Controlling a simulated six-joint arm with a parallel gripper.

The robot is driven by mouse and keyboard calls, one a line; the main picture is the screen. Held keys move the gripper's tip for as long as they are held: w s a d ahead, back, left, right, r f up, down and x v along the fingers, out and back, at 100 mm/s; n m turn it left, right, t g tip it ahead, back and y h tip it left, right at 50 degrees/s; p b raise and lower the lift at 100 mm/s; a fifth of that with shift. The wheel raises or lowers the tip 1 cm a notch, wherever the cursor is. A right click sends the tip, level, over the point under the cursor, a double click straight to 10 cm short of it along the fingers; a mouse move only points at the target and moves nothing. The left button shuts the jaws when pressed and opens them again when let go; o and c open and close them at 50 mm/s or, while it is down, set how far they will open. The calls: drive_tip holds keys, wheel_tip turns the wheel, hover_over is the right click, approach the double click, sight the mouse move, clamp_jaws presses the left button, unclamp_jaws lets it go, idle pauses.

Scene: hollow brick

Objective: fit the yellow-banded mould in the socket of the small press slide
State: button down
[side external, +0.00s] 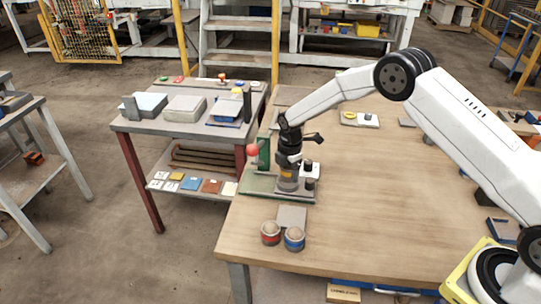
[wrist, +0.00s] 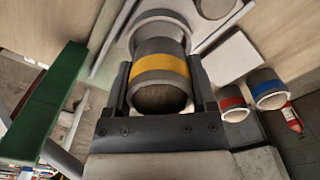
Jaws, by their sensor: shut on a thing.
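The yellow-banded mould (wrist: 160,66) is a grey hollow cylinder held between the two fingers of my gripper (wrist: 161,76) in the wrist view. In the side view my gripper (side external: 288,163) points down over the green press base (side external: 262,186), and the mould (side external: 287,184) shows low beneath it, looking close to upright. A round grey rim (wrist: 160,18), probably the slide's socket, shows just beyond the mould in the wrist view. The mould hides most of it, so I cannot tell whether the mould is inside it or above it.
A red-banded mould (side external: 270,233) and a blue-banded mould (side external: 294,238) stand at the table's near edge, by a grey plate (side external: 291,216). A green upright (side external: 264,151) and a red knob (side external: 253,150) stand left of my gripper. The table's middle right is clear.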

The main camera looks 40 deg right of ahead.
drive_tip(key=shift+f, duration=0.95)
idle(0.6)
drive_tip(key=shift+s+d+f, duration=0.15)
drive_tip(key=shift+f, duration=0.3)
idle(1.1)
unclamp_jaws()
drive_tip(key=shift+w+r, duration=0.2)
drive_tip(key=shift+r, duration=2.05)
drive_tip(key=shift+w+r, duration=0.15)
drive_tip(key=shift+r, duration=2.05)
drive_tip(key=shift+r, duration=0.1)
